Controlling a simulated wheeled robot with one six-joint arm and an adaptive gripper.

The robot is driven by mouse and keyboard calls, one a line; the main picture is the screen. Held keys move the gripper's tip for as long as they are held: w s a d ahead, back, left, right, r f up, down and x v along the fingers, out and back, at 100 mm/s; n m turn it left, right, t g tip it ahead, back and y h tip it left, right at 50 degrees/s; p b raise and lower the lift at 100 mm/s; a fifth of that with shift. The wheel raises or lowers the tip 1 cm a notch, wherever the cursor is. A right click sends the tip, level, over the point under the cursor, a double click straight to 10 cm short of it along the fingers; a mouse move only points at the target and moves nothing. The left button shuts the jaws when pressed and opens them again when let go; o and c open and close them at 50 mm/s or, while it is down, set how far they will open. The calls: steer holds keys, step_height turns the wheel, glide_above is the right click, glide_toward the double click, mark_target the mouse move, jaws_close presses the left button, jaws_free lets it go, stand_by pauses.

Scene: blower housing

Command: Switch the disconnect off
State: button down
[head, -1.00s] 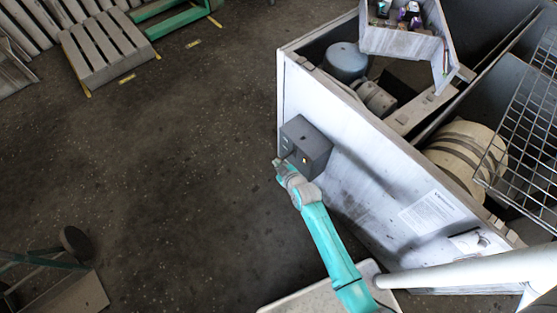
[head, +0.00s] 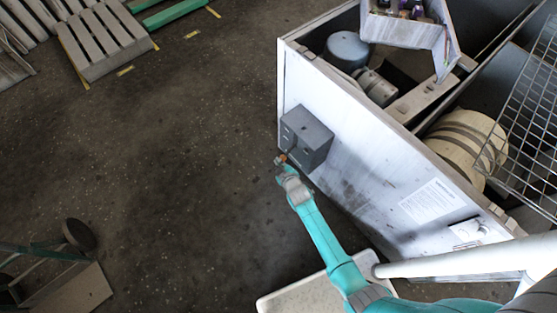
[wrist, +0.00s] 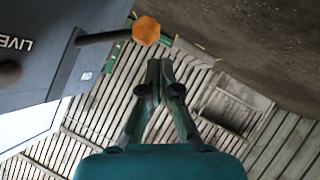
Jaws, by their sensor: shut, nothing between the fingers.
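The disconnect is a dark grey box (head: 306,138) on the light side panel of the blower housing. In the wrist view the box (wrist: 40,50) fills the upper left, with "LIVE" lettering and a small white mark by the lever. A dark lever (wrist: 100,38) sticks out from it and ends in an orange knob (wrist: 146,30). In the head view the knob (head: 283,157) shows at the box's lower left, close to my gripper (head: 279,162). My gripper (wrist: 160,65) is shut and empty, just below and right of the knob in the wrist view, seemingly apart from it.
The open housing (head: 345,125) holds a motor (head: 376,88) and a cream drum (head: 466,140). A wire grille (head: 525,120) leans at the right. Pallets (head: 100,40) lie at the upper left and a hand truck (head: 60,265) at the lower left. The floor left of the box is clear.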

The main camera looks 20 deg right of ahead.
steer(key=shift+w+d+f, duration=0.1)
steer(key=shift+d+f, duration=0.1)
steer(key=shift+f, duration=0.4)
steer(key=shift+d+f, duration=0.15)
steer(key=shift+f, duration=0.45)
